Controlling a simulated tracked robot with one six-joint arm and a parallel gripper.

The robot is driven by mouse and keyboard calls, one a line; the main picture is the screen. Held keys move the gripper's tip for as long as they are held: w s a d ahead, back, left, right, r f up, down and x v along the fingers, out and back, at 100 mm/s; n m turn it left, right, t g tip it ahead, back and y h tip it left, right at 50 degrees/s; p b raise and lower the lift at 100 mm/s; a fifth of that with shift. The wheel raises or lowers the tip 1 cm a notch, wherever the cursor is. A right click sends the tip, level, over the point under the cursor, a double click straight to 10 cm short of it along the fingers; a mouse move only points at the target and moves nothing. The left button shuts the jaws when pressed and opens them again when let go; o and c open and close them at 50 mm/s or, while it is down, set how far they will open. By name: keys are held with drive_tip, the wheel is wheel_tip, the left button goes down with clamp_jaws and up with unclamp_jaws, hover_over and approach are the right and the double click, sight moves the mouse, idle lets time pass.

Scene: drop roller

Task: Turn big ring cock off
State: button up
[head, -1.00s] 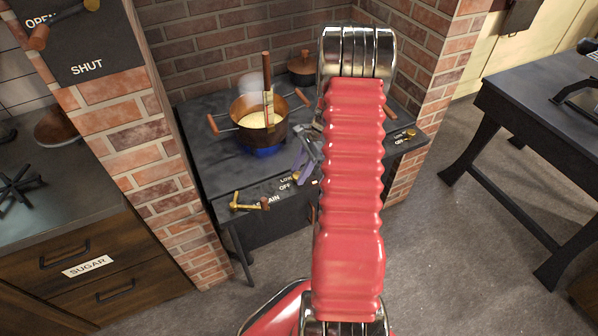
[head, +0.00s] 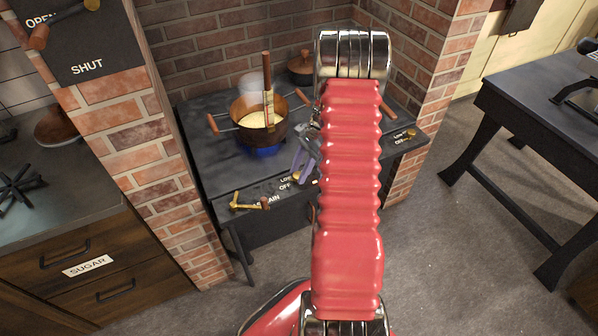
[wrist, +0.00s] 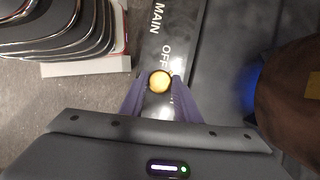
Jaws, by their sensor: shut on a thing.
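The big ring cock shows as a round brass knob (wrist: 159,81) by the OFF label on the stove's front edge. My gripper (wrist: 158,88) is shut on this knob, with a purple finger on each side of it. In the head view my gripper (head: 303,165) is at the front edge of the stove, partly hidden by my red arm. A copper pot (head: 259,128) stands on the big ring, with a blue flame (head: 265,152) under it. The knob's exact pointing direction is hard to tell.
A brass MAIN lever (head: 246,203) is to the left on the same edge. Another small knob (head: 410,133) is at the right. A brick pillar (head: 135,130) stands left of the stove (head: 205,165). The pot's side handles stick out.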

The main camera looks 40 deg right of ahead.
drive_tip(key=n, duration=0.1)
drive_tip(key=n+g, duration=0.1)
drive_tip(key=n, duration=0.2)
drive_tip(key=shift+w+d, duration=0.1)
drive_tip(key=shift+w, duration=0.2)
drive_tip(key=n+g, duration=0.1)
drive_tip(key=n, duration=0.2)
drive_tip(key=shift+w+n+g+h, duration=0.15)
drive_tip(key=shift+n+g+h, duration=0.15)
drive_tip(key=shift+n+g, duration=0.1)
drive_tip(key=shift+r, duration=0.1)
drive_tip(key=o, duration=0.7)
drive_tip(key=shift+c, duration=0.2)
drive_tip(key=o, duration=0.4)
drive_tip(key=shift+c, duration=0.2)
drive_tip(key=v, duration=1.3)
drive_tip(key=shift+r, duration=0.25)
